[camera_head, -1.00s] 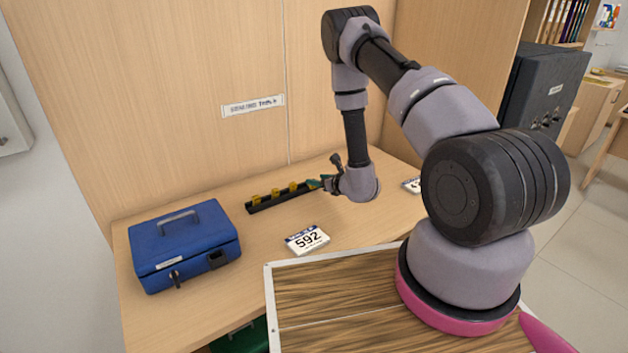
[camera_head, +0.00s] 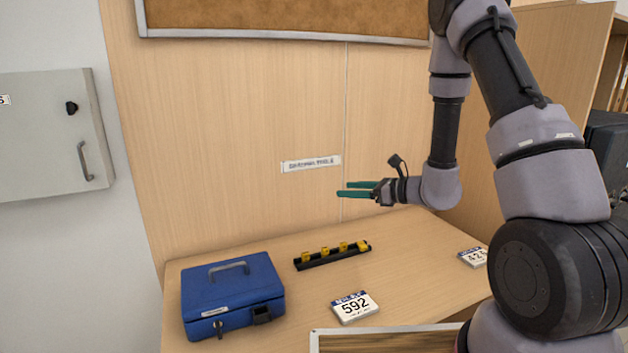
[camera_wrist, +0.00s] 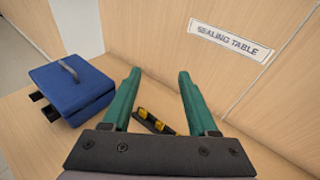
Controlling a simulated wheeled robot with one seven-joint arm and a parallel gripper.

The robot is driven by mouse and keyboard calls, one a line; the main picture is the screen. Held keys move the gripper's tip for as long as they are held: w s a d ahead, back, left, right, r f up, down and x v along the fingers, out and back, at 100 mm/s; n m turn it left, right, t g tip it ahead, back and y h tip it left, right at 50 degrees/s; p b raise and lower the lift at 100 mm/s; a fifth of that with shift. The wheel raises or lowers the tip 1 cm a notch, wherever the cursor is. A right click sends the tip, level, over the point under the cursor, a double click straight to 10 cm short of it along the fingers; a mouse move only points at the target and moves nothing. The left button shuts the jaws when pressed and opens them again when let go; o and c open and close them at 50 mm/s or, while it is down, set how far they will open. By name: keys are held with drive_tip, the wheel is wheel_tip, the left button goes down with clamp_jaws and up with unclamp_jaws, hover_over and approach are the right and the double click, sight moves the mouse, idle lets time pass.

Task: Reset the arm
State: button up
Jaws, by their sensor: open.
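My gripper (camera_head: 345,189) is open and empty, with two green fingers pointing left. It is raised above the table, in front of the wooden back panel. In the wrist view its fingers (camera_wrist: 158,95) stand wide apart with nothing between them in their grasp. The black rack with several yellow pieces (camera_head: 333,257) lies on the table below the gripper. The rack also shows beyond the fingers in the wrist view (camera_wrist: 154,122), partly hidden by the right finger and gripper body.
A blue cash box (camera_head: 232,295) sits at the table's left. A number block reading 592 (camera_head: 354,307) lies at the front, another block (camera_head: 473,257) at the right. A grey wall cabinet (camera_head: 45,135) hangs at left. The space around the gripper is clear.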

drive_tip(key=s+a+r+n+g+h, duration=0.1)
drive_tip(key=s+r+n+g, duration=0.7)
drive_tip(key=s+r+n, duration=0.6)
drive_tip(key=s+d+r+n+t+h, duration=0.5)
drive_tip(key=s+d+r+h, duration=0.5)
drive_tip(key=d, duration=0.4)
drive_tip(key=shift+r+n+t, duration=0.4)
drive_tip(key=shift+t, duration=0.3)
drive_tip(key=shift+s, duration=0.1)
drive_tip(key=shift+c, duration=0.7)
